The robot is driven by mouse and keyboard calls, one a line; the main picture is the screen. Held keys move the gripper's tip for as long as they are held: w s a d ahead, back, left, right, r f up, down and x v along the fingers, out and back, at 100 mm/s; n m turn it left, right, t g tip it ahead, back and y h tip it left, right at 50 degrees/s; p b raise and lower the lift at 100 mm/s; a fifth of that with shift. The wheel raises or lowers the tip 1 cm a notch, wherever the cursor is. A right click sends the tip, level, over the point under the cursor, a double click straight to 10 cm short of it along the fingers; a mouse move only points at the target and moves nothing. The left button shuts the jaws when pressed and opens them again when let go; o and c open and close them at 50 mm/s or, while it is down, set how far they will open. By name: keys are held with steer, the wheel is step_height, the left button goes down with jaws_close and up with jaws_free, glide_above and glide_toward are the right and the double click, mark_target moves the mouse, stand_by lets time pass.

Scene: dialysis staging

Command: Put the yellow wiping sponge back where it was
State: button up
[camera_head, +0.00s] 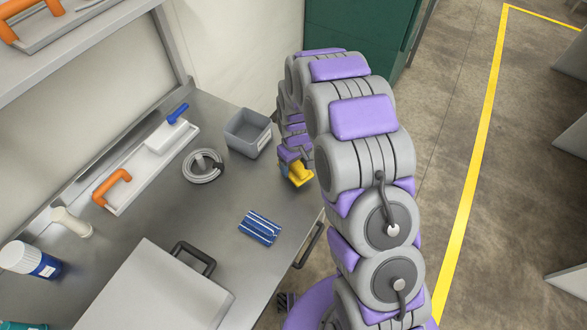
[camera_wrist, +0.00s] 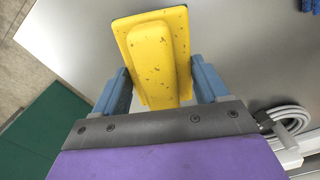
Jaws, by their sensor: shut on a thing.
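The yellow wiping sponge (camera_head: 298,174) is at the right edge of the steel counter in the head view, partly hidden by my arm. In the wrist view the sponge (camera_wrist: 152,50) is a flat, speckled yellow plate with a raised block along its middle. My gripper (camera_wrist: 160,86) is shut on it, with one blue-grey finger on each side. The grey counter top lies behind the sponge there; I cannot tell how high the sponge is above it. In the head view my gripper (camera_head: 293,164) is small and mostly hidden by my arm.
A grey open bin (camera_head: 227,138) stands left of the sponge, with coiled grey tubing (camera_head: 204,181) nearby. A blue-striped packet (camera_head: 260,228) lies nearer the front. A white tray (camera_head: 128,193) runs along the back. Bare counter (camera_head: 225,207) lies between tubing and packet.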

mark_target(299, 167)
steer(key=f, duration=0.1)
steer(key=d+f+b, duration=0.1)
steer(key=shift+w+d+f, duration=0.15)
steer(key=shift+w+f, duration=0.05)
steer(key=shift+f, duration=0.55)
steer(key=shift+a, duration=0.75)
steer(key=o, duration=0.9)
steer(key=shift+d, duration=0.55)
steer(key=shift+o, duration=0.2)
steer(key=shift+a, duration=0.1)
